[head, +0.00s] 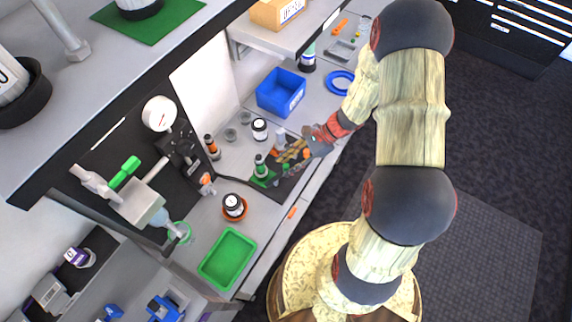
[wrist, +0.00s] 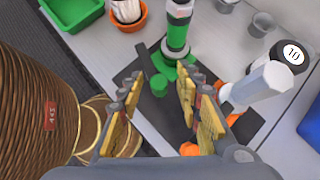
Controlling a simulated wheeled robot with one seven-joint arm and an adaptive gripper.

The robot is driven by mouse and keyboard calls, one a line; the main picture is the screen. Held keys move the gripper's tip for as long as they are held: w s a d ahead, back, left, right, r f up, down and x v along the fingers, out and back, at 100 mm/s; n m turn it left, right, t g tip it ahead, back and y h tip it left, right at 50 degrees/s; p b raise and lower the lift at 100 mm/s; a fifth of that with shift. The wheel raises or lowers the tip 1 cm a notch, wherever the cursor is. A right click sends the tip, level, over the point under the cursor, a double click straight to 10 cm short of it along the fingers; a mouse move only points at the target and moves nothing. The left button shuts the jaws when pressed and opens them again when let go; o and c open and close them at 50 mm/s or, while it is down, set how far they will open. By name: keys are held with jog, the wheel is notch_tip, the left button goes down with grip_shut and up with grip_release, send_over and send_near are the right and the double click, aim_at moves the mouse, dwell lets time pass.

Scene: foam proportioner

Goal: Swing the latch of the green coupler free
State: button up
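My gripper (wrist: 161,76) is open, with one yellow-padded finger on each side of the knob and a visible gap to both. Whether the fingers are level with the knob is hard to tell. In the head view my gripper (head: 292,152) is over the mat, right of the coupler.
An orange coupler (wrist: 228,98) with a pale cylinder stands close to my right finger. A jar marked 10 (wrist: 290,55), grey cups (wrist: 262,24), an orange bowl (wrist: 128,16) and a green tray (wrist: 72,10) surround the mat. A blue bin (head: 281,92) stands farther back.

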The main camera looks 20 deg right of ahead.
jog(key=w+v, duration=0.1)
jog(key=v, duration=1)
jog(key=shift+s, duration=0.45)
jog(key=s+r+n+g+h+b, duration=0.2)
jog(key=s+r+n+h, duration=0.15)
jog(key=s+n, duration=0.45)
jog(key=s+a+r+n+t+h+b, duration=0.2)
jog(key=a+r+n+t+b, duration=0.1)
jog(key=r, duration=0.4)
jog(key=s+a+r+n+t+h+b, duration=0.2)
jog(key=a+r+n+t+h+b, duration=0.1)
jog(key=a+r+n+b, duration=0.2)
jog(key=r+n, duration=0.2)
jog(key=n, duration=0.1)
jog(key=shift+s+t, duration=0.3)
jog(key=shift+s, duration=0.05)
